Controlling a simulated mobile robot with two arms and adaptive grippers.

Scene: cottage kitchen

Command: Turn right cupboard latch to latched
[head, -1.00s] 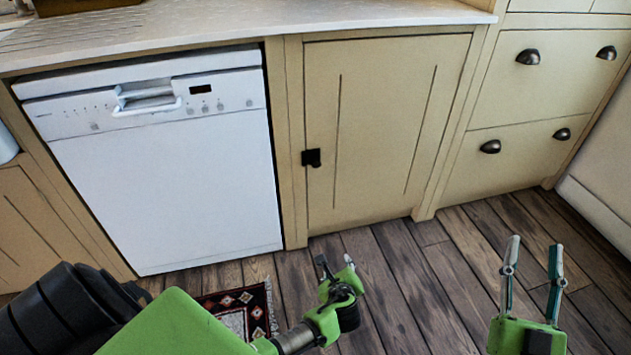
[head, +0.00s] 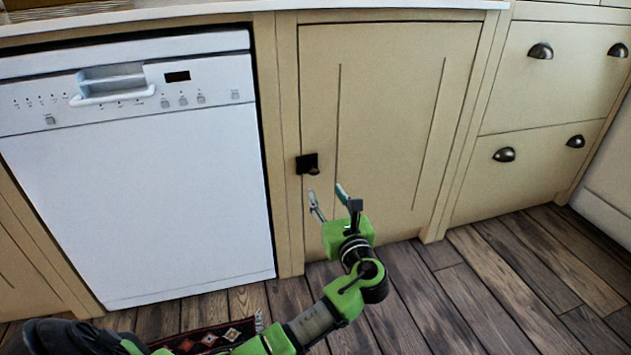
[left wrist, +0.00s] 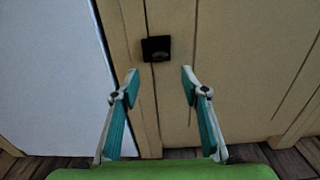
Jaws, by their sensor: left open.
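The right cupboard door (head: 390,120) is cream and looks closed, to the right of the dishwasher. Its small black latch (head: 307,164) sits at the door's left edge, with a knob at its lower right. The latch also shows in the left wrist view (left wrist: 156,48), above and between the fingertips. My left gripper (head: 328,198) is open and empty, just below the latch and apart from it. Its two fingers also show in the left wrist view (left wrist: 159,76). I cannot tell the latch's turn state for certain. My right gripper is out of view.
A white dishwasher (head: 140,190) stands left of the cupboard, with its handle near the top. Drawers (head: 548,95) with dark cup pulls are at the right. The wooden floor (head: 480,275) is clear at the right; a patterned rug (head: 215,338) lies at the lower left.

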